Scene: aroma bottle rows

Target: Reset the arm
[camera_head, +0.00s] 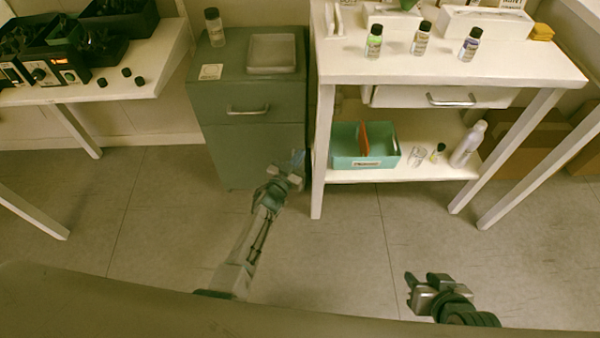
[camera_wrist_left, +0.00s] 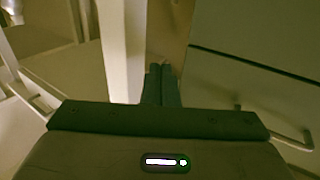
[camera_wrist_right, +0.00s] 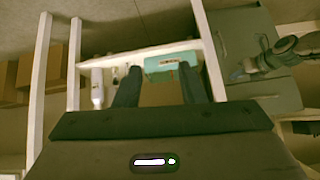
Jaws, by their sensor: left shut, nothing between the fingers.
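My left gripper (camera_head: 298,162) is shut and empty. It hangs in front of the green cabinet (camera_head: 252,155), close to the left front leg of the white table. In the left wrist view its two fingers (camera_wrist_left: 161,82) are together. My right gripper (camera_head: 420,280) is low at the front right above the floor, away from any object. In the right wrist view its fingers (camera_wrist_right: 157,85) stand apart with nothing between them.
The white table (camera_head: 450,67) holds several small bottles; its lower shelf holds a teal bin (camera_head: 345,160) and a white spray bottle (camera_head: 468,145). A bottle (camera_head: 214,27) and a tray (camera_head: 271,54) stand on the cabinet. Floor in front is clear.

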